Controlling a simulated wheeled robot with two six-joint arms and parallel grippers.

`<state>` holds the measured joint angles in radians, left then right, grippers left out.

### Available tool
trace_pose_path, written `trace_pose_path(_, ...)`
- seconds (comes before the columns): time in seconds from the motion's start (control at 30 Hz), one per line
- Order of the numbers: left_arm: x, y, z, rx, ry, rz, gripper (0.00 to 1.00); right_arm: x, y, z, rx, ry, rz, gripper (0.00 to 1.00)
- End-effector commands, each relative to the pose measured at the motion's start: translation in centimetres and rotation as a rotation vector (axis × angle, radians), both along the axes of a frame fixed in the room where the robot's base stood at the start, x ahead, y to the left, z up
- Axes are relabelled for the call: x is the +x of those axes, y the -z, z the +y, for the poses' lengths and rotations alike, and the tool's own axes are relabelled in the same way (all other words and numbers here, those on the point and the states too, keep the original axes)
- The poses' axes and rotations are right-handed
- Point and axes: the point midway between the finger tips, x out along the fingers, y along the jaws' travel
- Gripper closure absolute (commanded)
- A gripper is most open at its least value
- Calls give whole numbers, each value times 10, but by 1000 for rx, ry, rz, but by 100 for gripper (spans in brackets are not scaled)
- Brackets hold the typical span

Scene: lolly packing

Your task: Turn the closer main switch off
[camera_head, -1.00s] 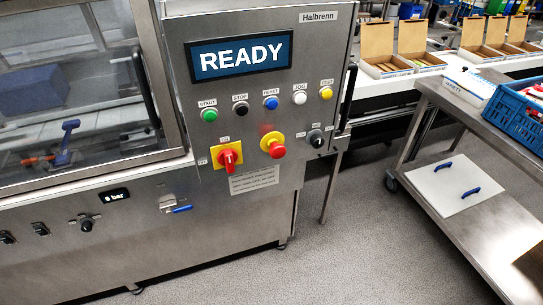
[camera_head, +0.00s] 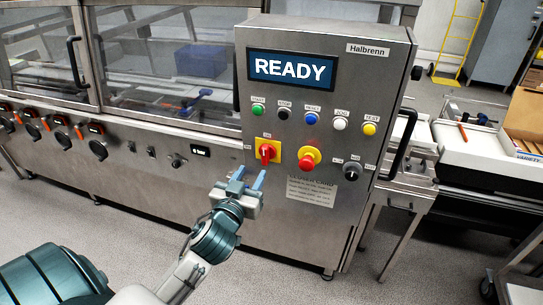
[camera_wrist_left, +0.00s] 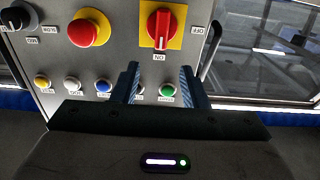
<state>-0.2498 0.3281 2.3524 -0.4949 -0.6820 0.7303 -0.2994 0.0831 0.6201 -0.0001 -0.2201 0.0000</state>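The main switch (camera_head: 266,151) is a red rotary handle on a yellow square plate, on the closer machine's steel control panel (camera_head: 300,235). Its handle stands upright, in line with the ON label. In the left wrist view, which is turned upside down, the switch (camera_wrist_left: 160,28) has ON below it and OFF to its right. My left gripper (camera_head: 249,176) is in front of the panel, below the switch in the head view. Its two blue fingers are apart with nothing between them, as the wrist view also shows (camera_wrist_left: 160,80). My right gripper is out of view.
A red mushroom button (camera_head: 310,158) on a yellow base sits right of the switch, with a black selector knob (camera_head: 350,171) further right. Coloured push buttons and a READY display (camera_head: 291,68) are above. A door handle (camera_head: 403,130) juts out at the panel's right side.

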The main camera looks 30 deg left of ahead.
Motion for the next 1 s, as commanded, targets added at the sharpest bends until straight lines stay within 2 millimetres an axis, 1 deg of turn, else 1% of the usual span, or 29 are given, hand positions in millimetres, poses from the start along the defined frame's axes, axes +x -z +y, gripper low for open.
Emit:
trace_pose_path(0.03, 8, -4, 2, 0, -1, -1, 60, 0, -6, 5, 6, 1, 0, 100)
trace_pose_path(0.1, 21, -5, 5, -1, -1, 0, 60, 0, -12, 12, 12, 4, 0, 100)
trace_pose_path(0.2, 41, -5, 10, 0, -1, 0, 60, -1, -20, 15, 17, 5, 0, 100)
trace_pose_path(0.4, 74, -4, 18, 0, 0, 1, 60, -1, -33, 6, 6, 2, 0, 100)
trace_pose_path(0.5, 85, -2, 20, 0, 0, 1, 60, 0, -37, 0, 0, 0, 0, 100)
trace_pose_path(0.67, 93, -1, 22, 0, 1, 1, 60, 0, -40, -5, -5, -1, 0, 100)
trace_pose_path(0.9, 94, 0, 22, 0, 1, 1, 60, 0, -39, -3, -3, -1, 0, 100)
trace_pose_path(0.93, 94, 0, 22, 0, 1, 1, 62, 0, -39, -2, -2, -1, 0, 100)
trace_pose_path(1.0, 94, 0, 22, 0, 1, 1, 76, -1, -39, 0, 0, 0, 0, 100)
